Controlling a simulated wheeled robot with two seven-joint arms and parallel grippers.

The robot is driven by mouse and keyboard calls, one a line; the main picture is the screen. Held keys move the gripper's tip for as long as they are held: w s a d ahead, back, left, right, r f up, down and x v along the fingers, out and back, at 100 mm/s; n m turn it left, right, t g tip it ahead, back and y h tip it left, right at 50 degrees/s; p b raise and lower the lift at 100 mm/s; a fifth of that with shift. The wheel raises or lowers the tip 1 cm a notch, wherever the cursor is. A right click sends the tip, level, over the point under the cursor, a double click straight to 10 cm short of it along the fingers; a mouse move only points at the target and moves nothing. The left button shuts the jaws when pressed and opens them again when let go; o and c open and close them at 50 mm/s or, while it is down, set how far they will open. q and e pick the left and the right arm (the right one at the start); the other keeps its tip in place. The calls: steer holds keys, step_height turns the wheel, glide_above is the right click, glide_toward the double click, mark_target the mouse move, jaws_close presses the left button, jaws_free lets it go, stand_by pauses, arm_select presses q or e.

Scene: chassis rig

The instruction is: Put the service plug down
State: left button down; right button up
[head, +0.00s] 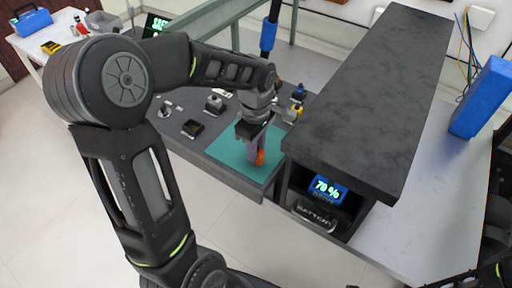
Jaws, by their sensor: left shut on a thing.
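My left gripper (253,145) points down over the teal mat (226,151) on the grey bench. It is shut on the orange service plug (260,157), which shows at the fingertips. Most of the plug is hidden by the fingers. I cannot tell whether the plug touches the mat. My right gripper is not in view; only part of a dark arm shows at the right edge.
A dark raised slab (375,90) stands right of the mat, above a battery unit (318,213) with a "70 %" display (328,190). Several small parts, including a black block (193,129), lie left of the mat. A blue box (480,98) is at right.

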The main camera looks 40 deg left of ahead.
arm_select(q)
steer(key=shift+f, duration=0.2)
steer(key=c, duration=1.2)
jaws_free()
steer(key=shift+r, duration=0.1)
steer(key=shift+r, duration=0.15)
step_height(320, 180, up, 12)
